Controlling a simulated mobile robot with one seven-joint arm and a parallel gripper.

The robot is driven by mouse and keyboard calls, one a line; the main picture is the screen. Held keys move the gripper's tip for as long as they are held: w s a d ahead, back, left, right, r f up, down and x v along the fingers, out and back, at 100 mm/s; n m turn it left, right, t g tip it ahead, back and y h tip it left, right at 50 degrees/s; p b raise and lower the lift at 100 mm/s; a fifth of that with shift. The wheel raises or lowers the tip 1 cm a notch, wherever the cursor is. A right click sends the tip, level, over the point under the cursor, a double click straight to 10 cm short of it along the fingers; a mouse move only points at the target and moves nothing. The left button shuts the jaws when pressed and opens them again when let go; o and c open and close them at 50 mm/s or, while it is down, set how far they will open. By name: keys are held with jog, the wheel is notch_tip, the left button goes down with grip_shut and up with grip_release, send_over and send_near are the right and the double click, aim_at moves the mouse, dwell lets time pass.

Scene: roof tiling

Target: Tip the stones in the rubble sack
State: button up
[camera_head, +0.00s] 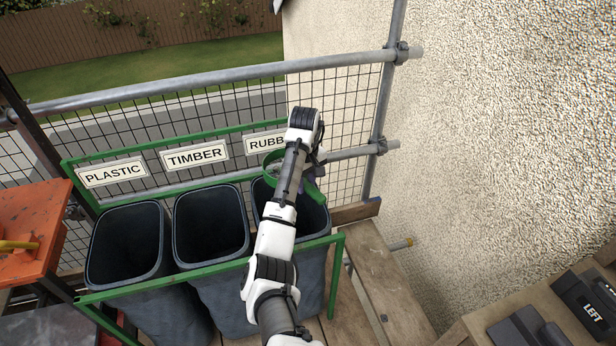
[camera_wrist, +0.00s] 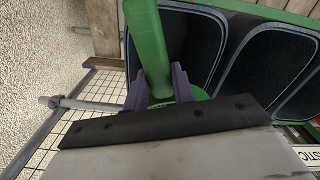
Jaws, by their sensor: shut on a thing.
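The rubble sack (camera_head: 262,197) is the rightmost of three dark sacks in a green frame, below a sign that my arm partly covers. My gripper (camera_head: 309,176) is over this sack. In the wrist view my gripper (camera_wrist: 160,95) has its purple-grey fingers shut on a green handle (camera_wrist: 150,45). The green thing (camera_head: 272,160) it belongs to shows only in part behind my arm in the head view. I cannot make out its full shape. No stones can be told in either view, and the inside of the rubble sack is mostly hidden.
The timber sack (camera_head: 210,225) and plastic sack (camera_head: 125,245) stand open to the left, looking empty. Scaffold rails (camera_head: 220,78) and mesh run behind. A rough wall (camera_head: 480,140) closes the right side. An orange surface (camera_head: 30,225) is at far left, a wooden bench (camera_head: 480,318) at lower right.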

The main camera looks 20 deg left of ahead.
jog(key=shift+d+r, duration=0.1)
jog(key=shift+d, duration=0.05)
jog(key=shift+s+a+f+t+h, duration=0.15)
jog(key=shift+s+a+t+h, duration=0.05)
jog(key=shift+t+h, duration=0.4)
jog(key=shift+s+a+f+t+h, duration=0.2)
jog(key=shift+t+h, duration=0.2)
jog(key=shift+t, duration=0.3)
jog(key=shift+s+t+h, duration=0.1)
jog(key=shift+t+h, duration=0.3)
jog(key=shift+t, duration=0.2)
jog(key=t+h+b, duration=0.3)
jog(key=t+b, duration=0.1)
jog(key=b, duration=0.2)
jog(key=f+t+h+b, duration=0.1)
jog(key=t+h+b, duration=0.1)
jog(key=b, duration=0.3)
jog(key=t+h+b, duration=0.3)
jog(key=t+b, duration=0.2)
jog(key=b, duration=0.1)
jog(key=shift+s+a+f+t+h+b, duration=0.2)
jog(key=shift+f+t+h+b, duration=0.1)
jog(key=shift+f, duration=0.05)
jog(key=shift+r+t+b, duration=0.2)
jog(key=shift+t+b, duration=0.1)
jog(key=shift+b, duration=0.05)
jog(key=shift+s+f, duration=0.1)
jog(key=shift+s, duration=0.05)
